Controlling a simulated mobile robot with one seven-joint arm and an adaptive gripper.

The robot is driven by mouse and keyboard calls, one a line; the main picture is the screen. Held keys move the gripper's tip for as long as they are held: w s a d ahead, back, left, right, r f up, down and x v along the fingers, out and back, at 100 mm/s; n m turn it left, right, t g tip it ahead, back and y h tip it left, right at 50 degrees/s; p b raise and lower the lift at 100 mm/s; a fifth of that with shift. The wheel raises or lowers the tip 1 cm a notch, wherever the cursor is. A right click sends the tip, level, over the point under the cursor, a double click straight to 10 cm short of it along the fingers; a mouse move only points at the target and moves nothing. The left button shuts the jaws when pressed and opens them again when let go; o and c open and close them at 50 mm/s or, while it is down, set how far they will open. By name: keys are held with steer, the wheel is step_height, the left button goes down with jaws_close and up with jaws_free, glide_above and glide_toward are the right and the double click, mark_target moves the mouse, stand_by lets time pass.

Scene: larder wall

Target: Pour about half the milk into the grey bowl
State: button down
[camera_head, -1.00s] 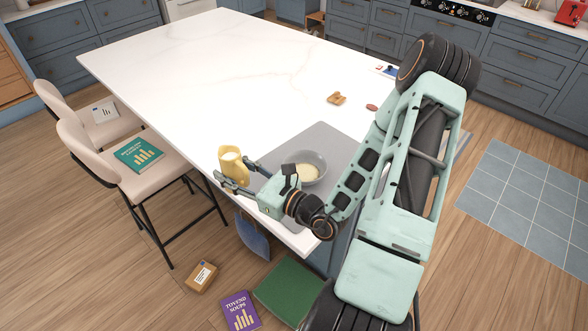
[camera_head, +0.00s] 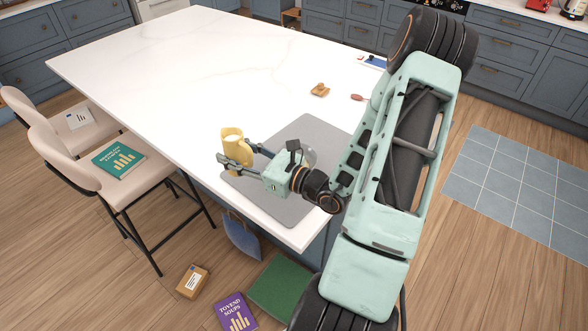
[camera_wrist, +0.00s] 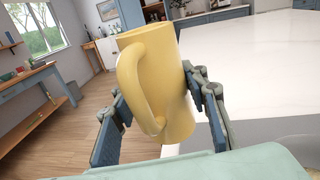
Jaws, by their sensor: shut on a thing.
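My gripper (camera_head: 240,157) is shut on a yellow jug (camera_head: 233,147). The jug looks about upright and is held at the left edge of the grey mat. In the wrist view the jug (camera_wrist: 155,85) is between the two fingers, with its handle facing the camera. A pale inside shows at its top in the head view, but the milk level cannot be read. The grey bowl (camera_head: 310,158) is on the mat, to the right of the jug. My gripper and wrist hide most of it, and its contents are hidden now.
The grey mat (camera_head: 285,208) lies near the white island's corner. A wooden item (camera_head: 320,90) and a small red item (camera_head: 357,98) lie farther back. Two stools (camera_head: 125,180) stand at the left. A box (camera_head: 192,281) and books are on the floor. The island's far left is clear.

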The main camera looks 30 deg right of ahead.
steer(key=s+d+b, duration=0.1)
steer(key=d+b, duration=0.1)
steer(key=d, duration=0.5)
steer(key=s+d+f+b, duration=0.1)
steer(key=d+b, duration=0.2)
steer(key=d, duration=0.3)
steer(key=shift+s+d, duration=0.25)
steer(key=shift+d, duration=0.1)
steer(key=m+p, duration=0.1)
steer(key=m, duration=0.2)
steer(key=a+m+t, duration=0.1)
steer(key=m, duration=0.2)
steer(key=a+m+t+p, duration=0.1)
steer(key=m, duration=0.2)
steer(key=shift+s+a+r+p, duration=0.1)
steer(key=shift+s+r+p, duration=0.05)
steer(key=shift+s+p, duration=0.2)
steer(key=a, duration=0.2)
steer(key=s+a+p, duration=0.1)
steer(key=a, duration=0.1)
steer(key=shift+m, duration=0.3)
